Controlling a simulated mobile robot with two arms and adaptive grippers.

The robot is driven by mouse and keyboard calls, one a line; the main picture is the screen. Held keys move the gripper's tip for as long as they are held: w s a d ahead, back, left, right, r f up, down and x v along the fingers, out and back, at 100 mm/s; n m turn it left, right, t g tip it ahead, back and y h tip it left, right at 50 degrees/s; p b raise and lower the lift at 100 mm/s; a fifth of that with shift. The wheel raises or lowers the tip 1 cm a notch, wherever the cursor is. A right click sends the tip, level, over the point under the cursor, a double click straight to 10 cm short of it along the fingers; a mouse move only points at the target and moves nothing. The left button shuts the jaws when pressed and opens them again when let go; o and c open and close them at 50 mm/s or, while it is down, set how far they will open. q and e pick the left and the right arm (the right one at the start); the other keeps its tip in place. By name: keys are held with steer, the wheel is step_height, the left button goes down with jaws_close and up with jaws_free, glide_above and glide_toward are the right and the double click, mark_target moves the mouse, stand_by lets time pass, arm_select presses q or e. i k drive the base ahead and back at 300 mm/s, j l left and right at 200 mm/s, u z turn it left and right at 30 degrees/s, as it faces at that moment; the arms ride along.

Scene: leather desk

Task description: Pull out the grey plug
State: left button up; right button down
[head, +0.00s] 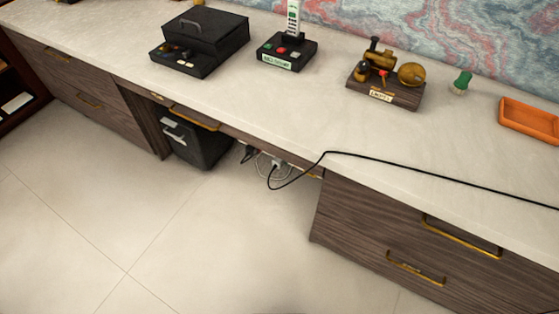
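Under the desk's front edge, in the knee space, sits a small cluster of plugs and cables in the head view. A light grey plug (277,163) is on the right of the cluster, with a pale looped cable around it. A black plug (248,153) is to its left. The socket behind them is too small and shaded to make out clearly. A black cable (420,168) runs across the desktop, over the front edge and loops down to the cluster. Neither of my grippers is in view.
The desk (250,100) overhangs the plugs. A black bin-like box (200,140) stands left of them, and a drawer cabinet (370,230) right. Floor in front is clear.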

mark_target(277, 163)
steer(key=j+z, duration=0.2)
steer(key=z, duration=0.2)
steer(key=i+j+z, duration=0.1)
steer(key=z, duration=0.25)
steer(key=j+z, duration=0.5)
steer(key=j, duration=0.4)
steer(key=k+j+z, duration=0.1)
steer(key=j, duration=0.4)
steer(key=j+z, duration=0.15)
steer(key=j, duration=0.4)
steer(key=k+j+z, duration=0.1)
steer(key=j, duration=0.35)
steer(key=k+j, duration=0.05)
